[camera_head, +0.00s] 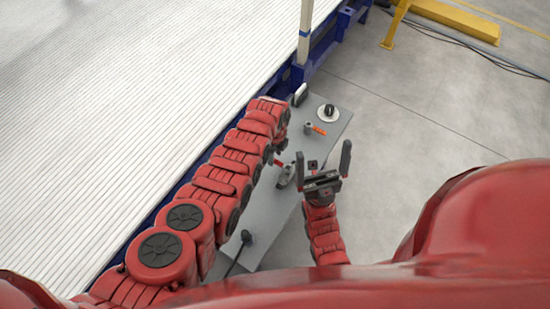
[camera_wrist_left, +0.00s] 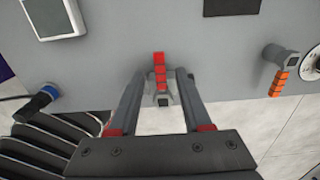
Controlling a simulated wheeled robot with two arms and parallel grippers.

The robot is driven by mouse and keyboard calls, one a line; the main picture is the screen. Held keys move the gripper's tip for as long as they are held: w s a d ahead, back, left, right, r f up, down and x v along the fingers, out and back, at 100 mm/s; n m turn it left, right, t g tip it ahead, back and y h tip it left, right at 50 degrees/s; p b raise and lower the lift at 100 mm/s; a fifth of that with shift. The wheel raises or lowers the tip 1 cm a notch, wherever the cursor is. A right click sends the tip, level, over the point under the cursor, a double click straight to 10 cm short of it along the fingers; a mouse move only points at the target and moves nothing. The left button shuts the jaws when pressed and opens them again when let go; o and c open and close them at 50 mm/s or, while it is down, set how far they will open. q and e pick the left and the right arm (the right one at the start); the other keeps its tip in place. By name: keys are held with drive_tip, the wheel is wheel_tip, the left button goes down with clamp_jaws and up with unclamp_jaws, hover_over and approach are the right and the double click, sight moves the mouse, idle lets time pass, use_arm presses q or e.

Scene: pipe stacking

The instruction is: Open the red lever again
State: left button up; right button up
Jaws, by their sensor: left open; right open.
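The red lever (camera_wrist_left: 160,68), a red handle on a grey base, shows in the left wrist view on the grey panel (camera_wrist_left: 105,60). My left gripper (camera_wrist_left: 160,76) is open, with one finger on each side of the lever in that view. I see no clear contact, and how far the fingers are from the handle is hard to tell. In the head view my left arm covers much of the panel and largely hides this gripper. My right gripper (camera_head: 324,166) is open and empty, over the panel's right edge in that view.
An orange lever (camera_wrist_left: 278,82) sits right of the red one, beside a round white dial (camera_wrist_left: 312,66). A screen (camera_wrist_left: 52,16) is at the upper left and a blue-ringed cable plug (camera_wrist_left: 40,101) at the left. A large ribbed white surface (camera_head: 130,90) borders the panel.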

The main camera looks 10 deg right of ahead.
use_arm(q)
drive_tip(key=shift+f+b, duration=0.4)
drive_tip(key=shift+f, duration=0.6)
drive_tip(key=shift+c, duration=0.3)
clamp_jaws()
idle(0.5)
